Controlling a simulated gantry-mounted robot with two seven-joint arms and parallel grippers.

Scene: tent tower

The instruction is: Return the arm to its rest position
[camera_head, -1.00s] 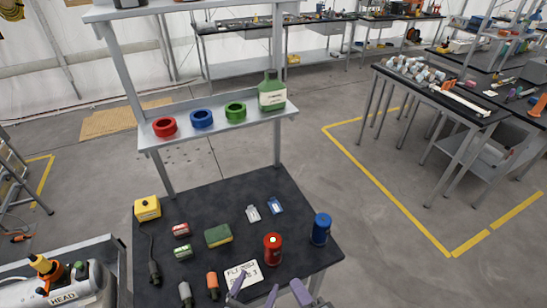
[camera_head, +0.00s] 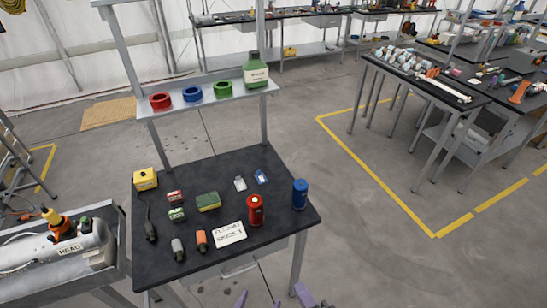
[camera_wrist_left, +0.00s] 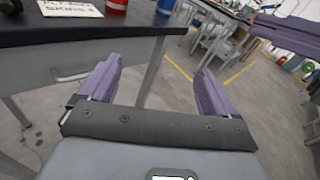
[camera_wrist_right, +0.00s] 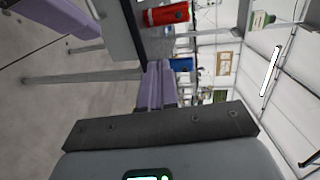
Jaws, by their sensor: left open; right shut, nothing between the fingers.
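My left gripper (camera_head: 258,301) is at the bottom edge of the head view, in front of the black table's near edge. Its two purple fingers are wide apart and empty in the left wrist view (camera_wrist_left: 156,85). My right gripper (camera_head: 303,294) is just to its right, also low in the head view. In the right wrist view its purple fingers (camera_wrist_right: 158,85) are together with nothing between them. Purple fingers of the other arm show at the top right of the left wrist view. Both arms are mostly out of the head view.
The black table (camera_head: 165,165) holds a red can (camera_head: 255,211), a blue can (camera_head: 300,195), a white sign (camera_head: 229,233), a sponge (camera_head: 208,201) and several small items. A shelf behind holds three tape rolls and a green bottle (camera_head: 256,71).

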